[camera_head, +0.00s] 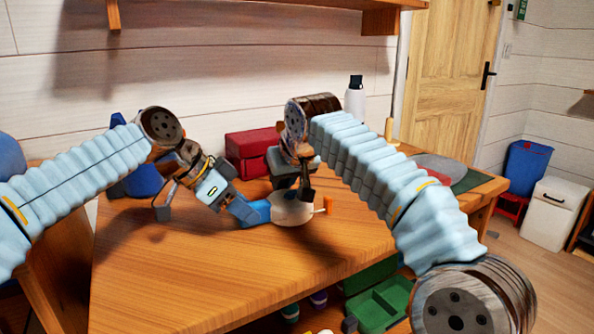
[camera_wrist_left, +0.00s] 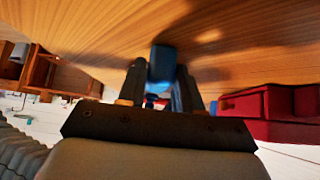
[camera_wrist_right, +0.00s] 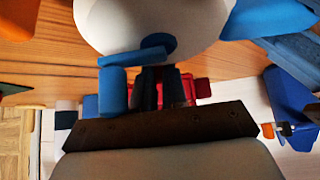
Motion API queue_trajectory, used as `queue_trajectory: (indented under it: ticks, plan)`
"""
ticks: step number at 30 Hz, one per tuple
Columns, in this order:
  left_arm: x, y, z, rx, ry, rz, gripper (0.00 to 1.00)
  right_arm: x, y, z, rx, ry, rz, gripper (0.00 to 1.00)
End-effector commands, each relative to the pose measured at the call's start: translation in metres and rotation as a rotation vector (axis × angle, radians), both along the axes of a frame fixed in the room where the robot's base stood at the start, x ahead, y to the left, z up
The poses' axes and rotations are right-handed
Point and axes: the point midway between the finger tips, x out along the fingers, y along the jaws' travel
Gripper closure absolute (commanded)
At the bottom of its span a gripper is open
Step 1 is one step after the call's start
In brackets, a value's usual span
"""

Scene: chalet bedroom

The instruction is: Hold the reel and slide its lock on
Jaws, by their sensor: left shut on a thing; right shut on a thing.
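The reel (camera_head: 290,208) has a white disc, above the wooden table or touching it; I cannot tell which. An orange piece (camera_head: 328,204) shows at its right. My left gripper (camera_head: 238,205) is shut on the reel's blue handle (camera_head: 252,213), which also shows between the fingers in the left wrist view (camera_wrist_left: 161,64). My right gripper (camera_head: 304,187) is shut close to the disc's middle. In the right wrist view, a blue hub (camera_wrist_right: 158,44) and blue lever (camera_wrist_right: 132,57) sit at its fingertips, beside a blue cylinder (camera_wrist_right: 113,90). What exactly the fingers pinch is hidden; I cannot identify the lock.
A red box (camera_head: 250,150) stands at the back of the table (camera_head: 180,270). A white bottle (camera_head: 355,97) is behind my right arm. A grey round thing (camera_head: 440,165) lies at the right end. The table's front left is clear. Green bins (camera_head: 380,305) are below.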

Motion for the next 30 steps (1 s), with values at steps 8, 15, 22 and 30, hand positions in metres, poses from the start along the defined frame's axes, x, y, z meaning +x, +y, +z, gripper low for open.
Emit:
queue_trajectory:
  ticks: [8, 15, 22, 30]
  plan:
    - [0.0, 0.003, -0.002, 0.004, 0.002, 0.004, 0.93, 0.011, -0.021, -0.011, -0.02, 0.016, -0.013, 1.0]
    - [0.0, 0.004, -0.003, 0.006, 0.004, 0.005, 0.92, 0.013, -0.023, -0.011, -0.022, 0.015, -0.013, 1.0]
    - [0.0, 0.003, -0.004, 0.006, 0.004, 0.004, 0.93, 0.013, -0.023, -0.012, -0.022, 0.016, -0.013, 0.6]
    - [0.001, 0.002, -0.003, 0.003, 0.002, 0.004, 0.93, 0.011, -0.021, -0.01, -0.017, 0.016, -0.008, 0.6]
